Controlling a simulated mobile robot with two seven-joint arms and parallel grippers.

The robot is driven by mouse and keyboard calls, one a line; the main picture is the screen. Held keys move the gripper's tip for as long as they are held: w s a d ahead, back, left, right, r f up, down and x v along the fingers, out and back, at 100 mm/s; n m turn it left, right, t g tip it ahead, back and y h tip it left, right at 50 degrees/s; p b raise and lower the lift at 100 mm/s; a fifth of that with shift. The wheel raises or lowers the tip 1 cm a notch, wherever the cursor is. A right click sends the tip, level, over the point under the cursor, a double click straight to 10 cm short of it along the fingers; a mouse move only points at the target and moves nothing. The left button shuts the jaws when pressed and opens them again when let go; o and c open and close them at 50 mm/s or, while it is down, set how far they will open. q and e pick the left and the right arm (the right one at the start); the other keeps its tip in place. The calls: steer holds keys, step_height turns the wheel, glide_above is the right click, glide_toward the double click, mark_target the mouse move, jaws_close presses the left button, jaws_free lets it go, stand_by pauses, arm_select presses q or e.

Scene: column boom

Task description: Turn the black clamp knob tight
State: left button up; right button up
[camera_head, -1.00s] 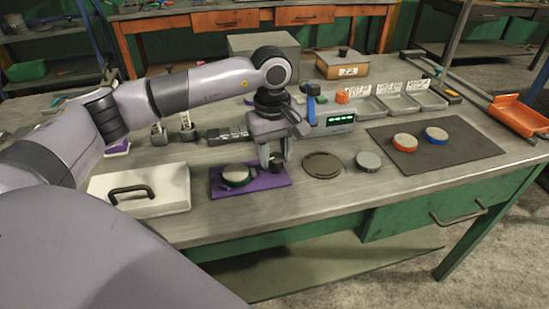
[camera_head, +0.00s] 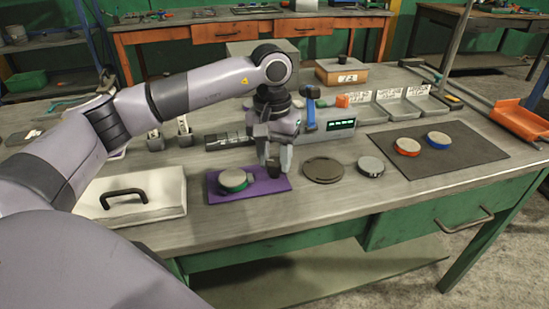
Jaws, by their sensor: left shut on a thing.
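The black clamp knob (camera_head: 273,169) stands at the right edge of a purple mat (camera_head: 224,198) on the workbench. My left gripper (camera_head: 274,163) comes down from above with one finger on either side of the knob and is shut on it. The fingers hide part of the knob, and what it clamps below is too small to tell. A round disc with a green rim (camera_head: 233,180) lies on the mat just left of the knob. My right gripper is out of view.
A dark round plate (camera_head: 323,170) and a grey puck (camera_head: 371,166) lie right of the knob. A digital display box (camera_head: 341,126) and a blue-headed tool (camera_head: 310,112) stand close behind the gripper. A white case (camera_head: 150,190) is at left. Orange (camera_head: 407,146) and blue (camera_head: 438,139) discs lie on a dark mat.

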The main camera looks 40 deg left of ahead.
mark_target(273, 160)
arm_select(q)
steer(key=shift+r+m, duration=0.1)
steer(key=shift+m, duration=0.3)
steer(key=o, duration=1.1)
steer(key=shift+c, duration=0.2)
steer(key=shift+a+r, duration=0.1)
steer(key=shift+r, duration=3.45)
